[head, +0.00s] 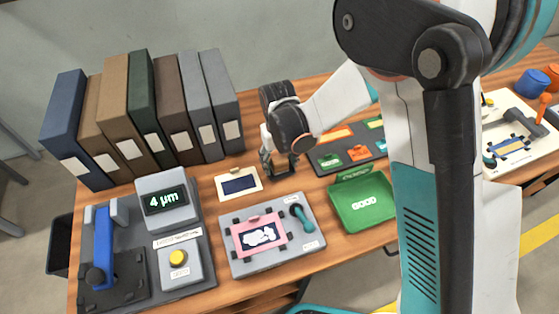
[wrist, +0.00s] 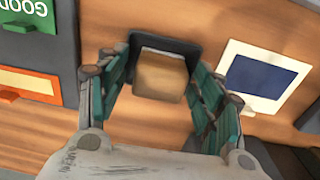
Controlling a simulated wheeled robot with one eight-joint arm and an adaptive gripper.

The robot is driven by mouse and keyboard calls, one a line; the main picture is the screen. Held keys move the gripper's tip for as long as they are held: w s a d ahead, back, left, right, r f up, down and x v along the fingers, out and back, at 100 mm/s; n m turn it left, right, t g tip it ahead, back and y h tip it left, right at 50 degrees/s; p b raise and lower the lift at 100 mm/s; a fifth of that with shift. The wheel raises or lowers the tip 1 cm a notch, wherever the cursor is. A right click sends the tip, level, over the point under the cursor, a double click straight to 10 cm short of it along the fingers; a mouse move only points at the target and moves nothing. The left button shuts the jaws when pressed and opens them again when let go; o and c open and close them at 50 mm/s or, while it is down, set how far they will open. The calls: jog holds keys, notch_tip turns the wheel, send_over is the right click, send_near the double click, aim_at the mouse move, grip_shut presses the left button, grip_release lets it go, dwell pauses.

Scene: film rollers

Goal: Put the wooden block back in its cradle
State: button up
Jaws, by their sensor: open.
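The wooden block (wrist: 160,76) shows as a tan block between my fingers in the wrist view. It is at a dark cradle (wrist: 149,42), whose dark edges show beyond and beside it; I cannot tell how deep it sits. My gripper (wrist: 158,88) is open, with one green-padded finger on each side of the block and gaps visible between. In the head view my gripper (head: 279,166) points down at the back middle of the bench, over the dark cradle (head: 287,168). The block is mostly hidden there by the gripper.
A cream card with a dark blue window (head: 239,184) lies left of the cradle. A grey fixture with a pink frame (head: 259,236) and a green GOOD tray (head: 361,202) stand in front. Several binders (head: 142,115) stand at back left. A gauge reading 4 µm (head: 165,199) is at left.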

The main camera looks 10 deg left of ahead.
aim_at(279, 160)
notch_tip(279, 160, up, 12)
jog(key=p, duration=0.4)
jog(key=shift+f, duration=0.2)
